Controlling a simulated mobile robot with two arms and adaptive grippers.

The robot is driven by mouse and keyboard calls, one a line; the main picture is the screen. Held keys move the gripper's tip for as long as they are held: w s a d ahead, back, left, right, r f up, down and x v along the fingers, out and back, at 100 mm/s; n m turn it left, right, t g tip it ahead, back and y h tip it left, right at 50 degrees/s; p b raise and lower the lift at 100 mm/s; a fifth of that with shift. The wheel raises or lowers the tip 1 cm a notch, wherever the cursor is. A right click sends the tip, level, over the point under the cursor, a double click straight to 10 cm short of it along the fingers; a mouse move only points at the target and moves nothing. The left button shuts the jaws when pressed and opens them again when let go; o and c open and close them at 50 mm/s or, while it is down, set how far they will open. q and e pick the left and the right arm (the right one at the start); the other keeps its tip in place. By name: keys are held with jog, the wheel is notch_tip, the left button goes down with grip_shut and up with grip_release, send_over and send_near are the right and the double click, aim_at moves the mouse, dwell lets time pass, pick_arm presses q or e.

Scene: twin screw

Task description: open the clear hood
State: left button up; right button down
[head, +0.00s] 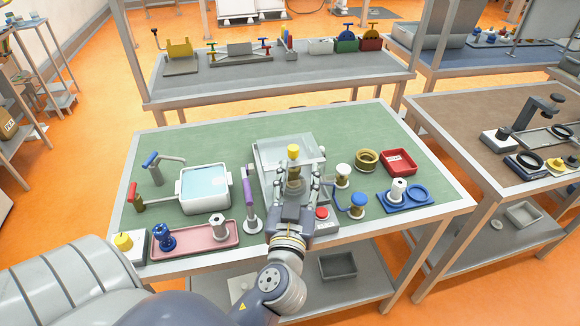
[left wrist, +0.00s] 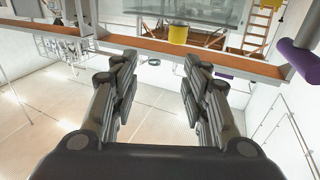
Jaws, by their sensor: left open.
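The clear hood (head: 284,147) is a see-through box with pale edges, standing at the middle of the green bench and looking closed. A yellow knob (head: 293,151) shows at its front. My left gripper (head: 296,176) is just in front of the hood, its two fingers spread and empty. In the left wrist view, the gripper (left wrist: 160,60) is open, and the yellow knob (left wrist: 178,34) lies beyond the fingertips against the clear panel (left wrist: 200,12). The knob looks apart from the fingers. The fingers and wrist hide part of the hood's front and base. My right gripper is not in view.
A purple-handled lever (head: 248,192) stands close left of the gripper; its handle also shows in the left wrist view (left wrist: 298,58). A red button box (head: 322,216) and blue-knobbed valve (head: 358,200) stand at right. A white water basin (head: 205,207) is further left.

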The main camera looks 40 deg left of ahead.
pick_arm(q)
jog(key=w+d+r+m+t+h, duration=0.35)
jog(key=d+r+m+h, duration=0.25)
jog(key=d+h, duration=0.25)
jog(key=w+d+r+m+t+h, duration=0.2)
jog(key=w+d+r+m+h, duration=0.4)
jog(key=d, duration=0.4)
jog(key=s+d+r+m+g+h, duration=0.1)
jog(key=d+m+g+h, duration=0.5)
jog(key=d+m+h, duration=0.3)
jog(key=m+g+y+p, duration=0.3)
jog(key=m+g+y, duration=0.4)
jog(key=g+y, duration=0.85)
send_over(293, 147)
notch_tip(293, 147, down, 3)
jog(key=shift+h, duration=0.4)
notch_tip(293, 147, down, 9)
jog(key=shift+a+r+p, duration=0.1)
jog(key=shift+r+p, duration=0.05)
jog(key=shift+p, duration=0.8)
jog(key=shift+f, duration=0.75)
